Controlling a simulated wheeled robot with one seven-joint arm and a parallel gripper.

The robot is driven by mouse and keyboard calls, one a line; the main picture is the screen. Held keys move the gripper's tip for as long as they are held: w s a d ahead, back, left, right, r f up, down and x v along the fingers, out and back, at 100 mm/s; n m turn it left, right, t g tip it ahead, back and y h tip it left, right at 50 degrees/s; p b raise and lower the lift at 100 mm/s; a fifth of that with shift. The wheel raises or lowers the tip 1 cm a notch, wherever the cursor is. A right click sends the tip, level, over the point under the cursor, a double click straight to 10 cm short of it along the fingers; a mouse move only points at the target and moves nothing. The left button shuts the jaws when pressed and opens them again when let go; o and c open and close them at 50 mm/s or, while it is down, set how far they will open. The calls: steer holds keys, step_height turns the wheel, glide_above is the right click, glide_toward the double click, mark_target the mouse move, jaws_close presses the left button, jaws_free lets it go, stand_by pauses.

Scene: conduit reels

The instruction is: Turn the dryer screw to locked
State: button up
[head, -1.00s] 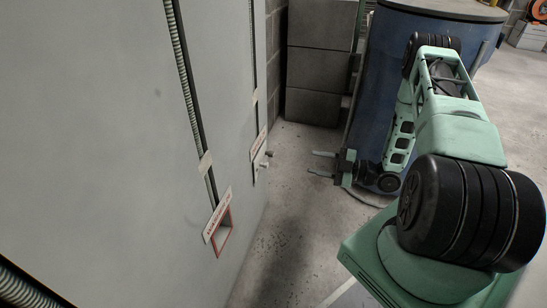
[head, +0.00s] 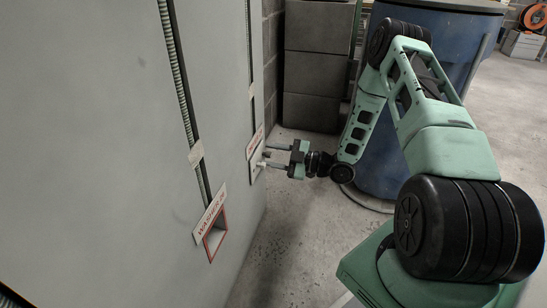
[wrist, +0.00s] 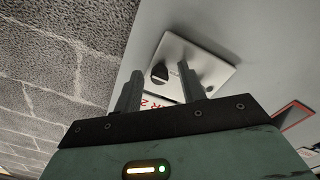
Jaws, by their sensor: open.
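A pale plate (wrist: 205,68) is fixed to the wall, with a dark round screw head (wrist: 159,73) on it. In the wrist view red lettering on a white label shows partly below the plate, cut off by my gripper. My gripper (wrist: 160,70) is open, with one finger to each side of the screw head in the picture. I cannot tell whether either finger touches it. In the head view my gripper (head: 270,156) points left at the labelled wall fitting (head: 255,144), its fingertips close to the wall. The screw's slot or locked mark cannot be read.
A sign with red letters (head: 210,217) and a red-framed opening (head: 216,236) sit on the nearer wall. Conduits (head: 178,75) run up the wall. Grey blocks (head: 312,72) and a blue drum (head: 395,150) stand behind my arm. The floor (head: 285,225) below is clear.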

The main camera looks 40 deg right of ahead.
jaws_close()
steer(key=shift+r+p, duration=0.1)
steer(key=shift+p, duration=0.35)
steer(key=m+p, duration=0.3)
steer(key=shift+r, duration=0.2)
steer(key=m+p, duration=0.3)
steer(key=m, duration=0.2)
steer(key=m+p, duration=0.3)
steer(key=m, duration=0.2)
steer(key=m+p, duration=0.3)
steer(key=m, duration=0.1)
steer(key=shift+d+f+m, duration=0.15)
steer(key=shift+f+m, duration=0.15)
steer(key=shift+m, duration=0.1)
